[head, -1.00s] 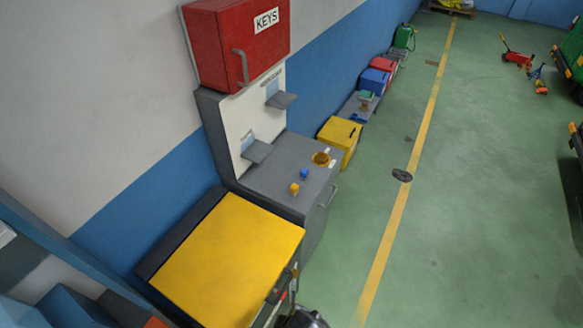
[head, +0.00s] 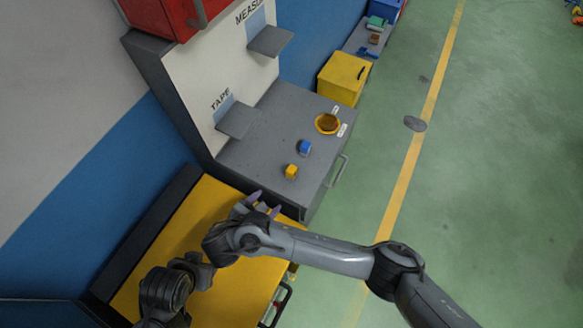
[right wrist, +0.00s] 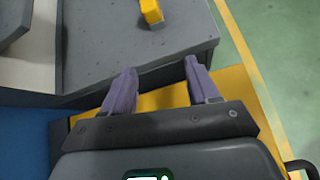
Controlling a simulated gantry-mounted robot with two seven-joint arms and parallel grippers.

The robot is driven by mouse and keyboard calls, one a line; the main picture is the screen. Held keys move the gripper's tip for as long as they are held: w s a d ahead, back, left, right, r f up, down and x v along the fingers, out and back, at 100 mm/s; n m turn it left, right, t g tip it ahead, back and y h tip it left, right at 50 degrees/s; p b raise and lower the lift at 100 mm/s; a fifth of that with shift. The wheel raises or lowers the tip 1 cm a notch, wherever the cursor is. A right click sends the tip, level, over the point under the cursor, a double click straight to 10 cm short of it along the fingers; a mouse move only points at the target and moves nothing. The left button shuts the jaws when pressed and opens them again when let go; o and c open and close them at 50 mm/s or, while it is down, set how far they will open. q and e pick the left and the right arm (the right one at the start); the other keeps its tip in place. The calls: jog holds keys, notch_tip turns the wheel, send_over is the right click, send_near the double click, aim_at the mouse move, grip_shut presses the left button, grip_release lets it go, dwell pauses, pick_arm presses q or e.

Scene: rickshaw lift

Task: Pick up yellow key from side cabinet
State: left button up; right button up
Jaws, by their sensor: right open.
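The yellow key (head: 291,171) lies on the grey top of the side cabinet (head: 258,153), near its front edge. It also shows at the top of the right wrist view (right wrist: 151,12), partly cut off. My right gripper (head: 264,204) is open and empty, above the yellow-topped cabinet (head: 205,231), short of the grey cabinet's near edge. In the right wrist view its two purple fingers (right wrist: 155,84) stand wide apart, with the key beyond them and nothing between them.
A blue key-like piece (head: 304,147) lies just beyond the yellow one, and a round yellow-rimmed dish (head: 328,123) is farther back. Two small grey shelves jut from the white back panel; the nearer shelf (head: 237,121) is labelled TAPE.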

aim_at(289, 174)
pick_arm(q)
jog(key=f, duration=0.1)
jog(key=f+b, duration=0.2)
jog(key=shift+s+d+f, duration=0.1)
jog(key=shift+s+f, duration=0.05)
jog(key=shift+s, duration=0.15)
jog(key=shift+w+f+b, duration=0.15)
jog(key=shift+f+b, duration=0.25)
jog(key=shift+b, duration=0.05)
pick_arm(e)
jog(key=w+d, duration=0.1)
jog(key=w, duration=0.1)
jog(key=w+d+f+n+t+h, duration=0.1)
jog(key=w+d, duration=0.1)
jog(key=w, duration=0.1)
jog(key=w+d+f+t, duration=0.1)
jog(key=w, duration=0.1)
jog(key=shift+w+d+f+n+h, duration=0.15)
jog(key=shift+w+d+n+h, duration=0.1)
jog(key=shift+n+h, duration=0.15)
pick_arm(q)
jog(key=shift+w+f+b, duration=0.1)
jog(key=shift+f+b, duration=0.15)
jog(key=shift+b, duration=0.05)
pick_arm(e)
jog(key=shift+x, duration=3.05)
jog(key=shift+w, duration=0.1)
jog(key=shift+c, duration=0.4)
jog(key=c, duration=1)
